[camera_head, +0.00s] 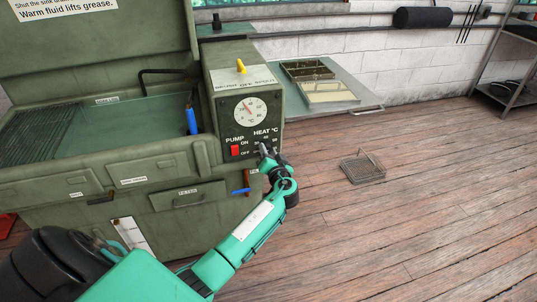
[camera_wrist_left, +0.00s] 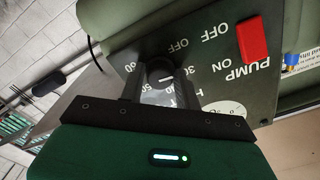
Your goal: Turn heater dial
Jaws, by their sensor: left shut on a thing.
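The heater dial (camera_wrist_left: 160,77) is a small dark knob with a white pointer line, set on the green control panel of the parts washer, among printed numbers. My left gripper (camera_head: 266,150) reaches up to the panel's lower right, beside the HEAT °C lettering, and covers the dial in the head view. In the left wrist view the gripper (camera_wrist_left: 160,80) has its fingers around the dial and is shut on it. The panel (camera_head: 245,110) also bears a round temperature gauge (camera_head: 250,111) and a red pump switch (camera_head: 235,150). My right gripper is not in view.
The washer's open sink (camera_head: 110,125) lies left of the panel, with a blue-handled brush (camera_head: 191,121) at its edge. A side shelf (camera_head: 345,82) carries divided trays. A wire basket (camera_head: 362,168) sits on the wooden floor, which is largely clear at right.

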